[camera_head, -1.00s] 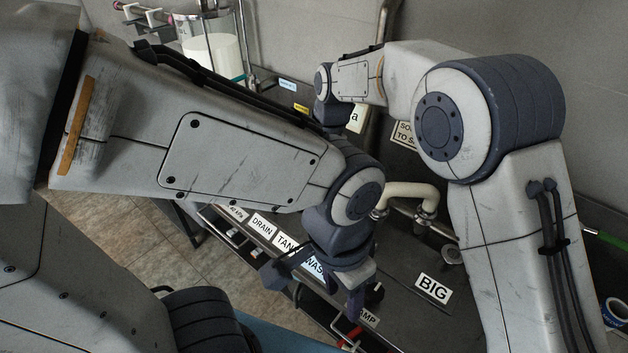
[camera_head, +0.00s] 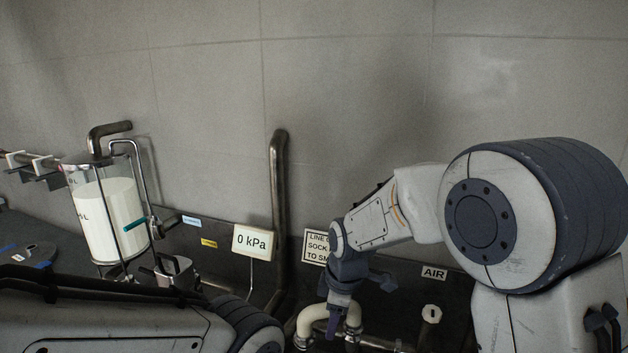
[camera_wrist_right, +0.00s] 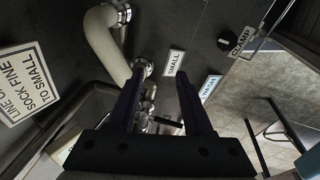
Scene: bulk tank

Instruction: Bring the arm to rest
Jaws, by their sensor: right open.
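My right arm comes in from the right in the head view, and its upper joint fills the right side. My right gripper (camera_head: 348,306) points down in front of the cream bent pipe (camera_head: 312,318). In the right wrist view its two dark fingers (camera_wrist_right: 158,88) stand apart with nothing between them. The cream pipe (camera_wrist_right: 101,38) runs beyond the fingers at upper left. My left arm (camera_head: 110,325) lies along the bottom left of the head view; its gripper is out of the picture.
A glass jar of white liquid (camera_head: 108,222) stands at left. A 0 kPa gauge (camera_head: 254,242) and an upright steel pipe (camera_head: 279,200) stand left of my right gripper. The wall (camera_head: 350,90) behind is bare. The right wrist view shows a CLAMP label (camera_wrist_right: 241,42).

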